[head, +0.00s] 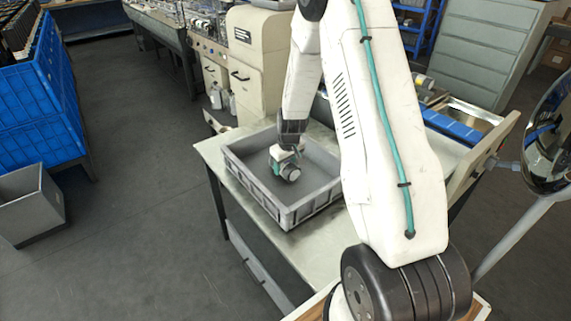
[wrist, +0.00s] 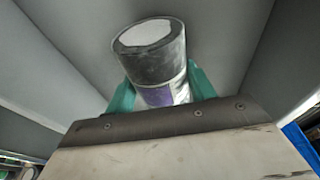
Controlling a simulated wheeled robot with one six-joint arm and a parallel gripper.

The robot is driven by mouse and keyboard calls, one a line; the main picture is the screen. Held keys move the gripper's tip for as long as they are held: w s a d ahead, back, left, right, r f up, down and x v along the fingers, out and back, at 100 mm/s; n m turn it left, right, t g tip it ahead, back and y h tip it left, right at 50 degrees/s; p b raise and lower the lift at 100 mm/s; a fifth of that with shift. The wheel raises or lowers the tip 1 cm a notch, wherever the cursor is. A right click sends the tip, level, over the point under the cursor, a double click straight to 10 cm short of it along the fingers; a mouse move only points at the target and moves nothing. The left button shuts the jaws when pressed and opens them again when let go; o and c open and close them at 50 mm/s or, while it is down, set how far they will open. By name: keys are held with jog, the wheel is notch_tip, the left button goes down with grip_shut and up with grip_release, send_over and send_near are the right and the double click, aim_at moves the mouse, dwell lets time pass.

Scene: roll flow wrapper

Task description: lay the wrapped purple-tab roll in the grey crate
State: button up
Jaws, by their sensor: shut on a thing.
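The grey crate (head: 296,212) stands on the table, open at the top and empty apart from what my gripper holds. My gripper (head: 281,167) is down inside the crate area, shut on the roll (head: 290,173). In the wrist view the roll (wrist: 151,45) has a dark grey end part with a pale round face, a clear wrapped part and a purple patch (wrist: 155,96). The teal fingers of my gripper (wrist: 160,90) press on both its sides. The crate's grey inside (wrist: 235,45) surrounds it. I cannot tell whether the roll touches the crate floor.
The crate sits on a pale table (head: 262,238) with a little bare top in front. A cream machine (head: 256,65) stands behind. Blue crates (head: 45,100) and a grey bin (head: 30,205) are at left. A round mirror (head: 548,140) is at right.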

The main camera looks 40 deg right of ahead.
aim_at(288, 164)
jog(key=shift+f, duration=0.3)
jog(key=o, duration=1.3)
jog(key=v, duration=0.7)
jog(key=shift+r, duration=0.4)
